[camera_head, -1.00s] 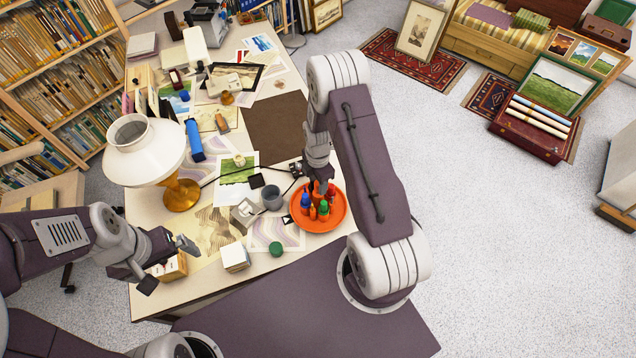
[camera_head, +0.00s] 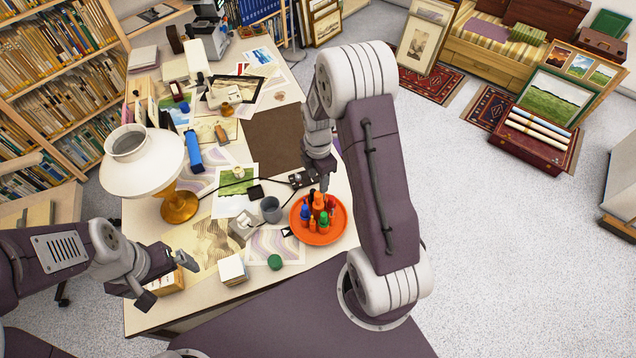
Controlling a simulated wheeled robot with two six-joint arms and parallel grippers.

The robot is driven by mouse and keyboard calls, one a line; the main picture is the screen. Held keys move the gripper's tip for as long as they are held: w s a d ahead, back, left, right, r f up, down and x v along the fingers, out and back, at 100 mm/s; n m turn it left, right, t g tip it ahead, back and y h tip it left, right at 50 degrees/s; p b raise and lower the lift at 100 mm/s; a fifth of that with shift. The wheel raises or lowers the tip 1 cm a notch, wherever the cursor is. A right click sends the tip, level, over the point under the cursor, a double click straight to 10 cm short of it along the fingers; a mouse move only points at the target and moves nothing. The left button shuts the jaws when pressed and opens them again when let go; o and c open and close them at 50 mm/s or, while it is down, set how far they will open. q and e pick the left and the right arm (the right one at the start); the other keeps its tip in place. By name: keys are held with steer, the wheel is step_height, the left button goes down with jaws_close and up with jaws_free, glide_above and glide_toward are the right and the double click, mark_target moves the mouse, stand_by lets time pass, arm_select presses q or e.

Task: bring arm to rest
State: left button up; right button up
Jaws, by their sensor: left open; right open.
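My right arm reaches over the table (camera_head: 135,235), with its elbow high. My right gripper (camera_head: 312,182) points down, open and empty, over the back edge of the round orange tray (camera_head: 334,229). Several small bottles stand in the tray, among them an orange bottle (camera_head: 318,202), a blue bottle (camera_head: 304,213) and a green bottle (camera_head: 323,217). The gripper is apart from the bottles as far as I can tell. My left gripper (camera_head: 168,281) is open and empty at the table's front left, above a small wooden box (camera_head: 168,284).
A white lamp (camera_head: 143,165) with an amber base stands at the left of the table. A grey cup (camera_head: 270,208), a green lid (camera_head: 275,262) and a white block (camera_head: 232,268) are near the tray. Bookshelves (camera_head: 45,90) stand at the left.

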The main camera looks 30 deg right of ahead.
stand_by(0.3)
steer(key=shift+a+f, duration=0.1)
steer(key=shift+f, duration=0.05)
steer(key=a+r+t+b, duration=0.2)
steer(key=a+r+b, duration=0.2)
steer(key=a, duration=0.1)
steer(key=s+a+m, duration=0.2)
steer(key=s+m, duration=1)
steer(key=m, duration=0.7)
steer(key=shift+s+a+g, duration=0.2)
steer(key=shift+s+g, duration=0.05)
steer(key=shift+g, duration=0.15)
